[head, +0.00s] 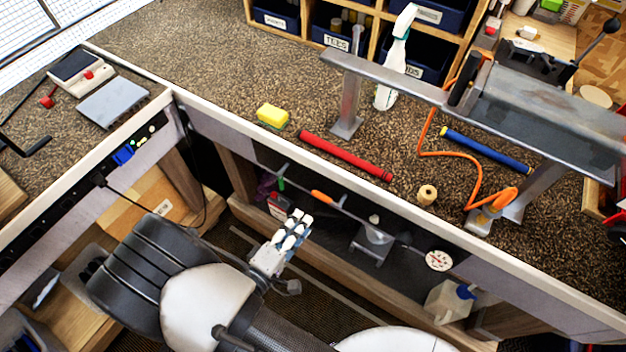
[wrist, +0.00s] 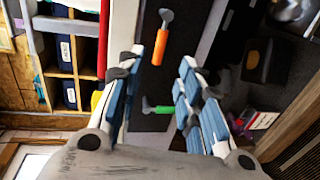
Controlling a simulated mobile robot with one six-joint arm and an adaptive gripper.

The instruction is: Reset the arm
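My gripper (head: 294,232) is in front of the workbench, below the level of its top and apart from it. In the wrist view my gripper (wrist: 160,85) has its blue-padded fingers spread apart, with nothing held between them. Behind the gap, an orange-handled tool (wrist: 160,47) and a green-handled tool (wrist: 157,109) show in the background. My arm is folded low in the head view.
A metal stand (head: 350,90) with an orange hose (head: 430,153) stands at right.

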